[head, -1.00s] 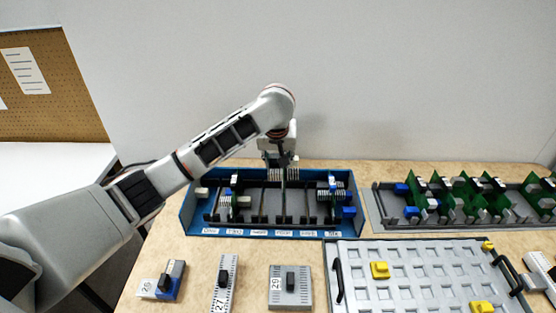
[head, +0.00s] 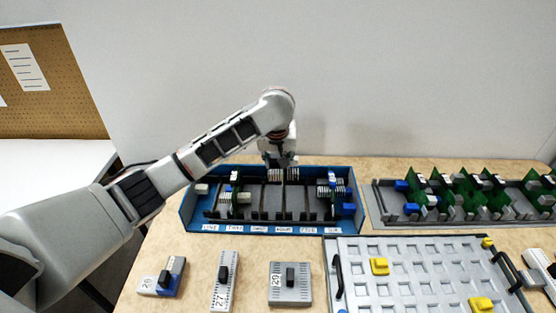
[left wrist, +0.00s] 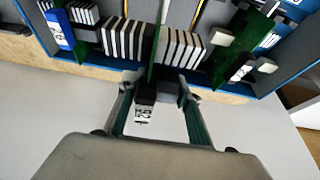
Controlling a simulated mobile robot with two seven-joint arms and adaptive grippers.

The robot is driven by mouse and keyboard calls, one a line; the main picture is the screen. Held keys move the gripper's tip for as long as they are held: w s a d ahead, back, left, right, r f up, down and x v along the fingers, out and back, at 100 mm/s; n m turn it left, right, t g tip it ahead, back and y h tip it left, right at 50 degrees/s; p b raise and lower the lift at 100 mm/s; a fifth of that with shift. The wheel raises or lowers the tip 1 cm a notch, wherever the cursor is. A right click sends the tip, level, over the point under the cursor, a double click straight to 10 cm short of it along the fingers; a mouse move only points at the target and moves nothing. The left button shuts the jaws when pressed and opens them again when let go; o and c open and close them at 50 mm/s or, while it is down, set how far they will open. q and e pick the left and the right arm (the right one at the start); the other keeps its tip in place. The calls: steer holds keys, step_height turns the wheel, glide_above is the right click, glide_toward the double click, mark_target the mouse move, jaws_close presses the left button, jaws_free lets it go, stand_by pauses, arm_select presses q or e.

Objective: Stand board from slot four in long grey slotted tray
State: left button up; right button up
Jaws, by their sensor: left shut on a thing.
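My left gripper (head: 283,162) is over the back middle of the blue rack (head: 188,216), pointing down. It is shut on the top edge part of a thin green board (left wrist: 160,50), seen edge-on in the left wrist view, with a dark block and a white number label (left wrist: 143,114) between the fingers. The board stands among striped fins (left wrist: 125,38) in the rack; its lower end is hidden. The long grey slotted tray (head: 385,212) is at the back right, with several green boards (head: 460,192) standing in it. My right gripper does not show.
A light grey grid tray (head: 345,252) with yellow blocks (head: 380,266) and black handles lies at the front right. Other boards (head: 236,190) stand in the rack on both sides of the gripper. A wall is close behind.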

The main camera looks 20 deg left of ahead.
arm_select(q)
steer(key=shift+f, duration=4.65)
stand_by(2.5)
steer(key=o, duration=1.2)
steer(key=shift+o, duration=0.6)
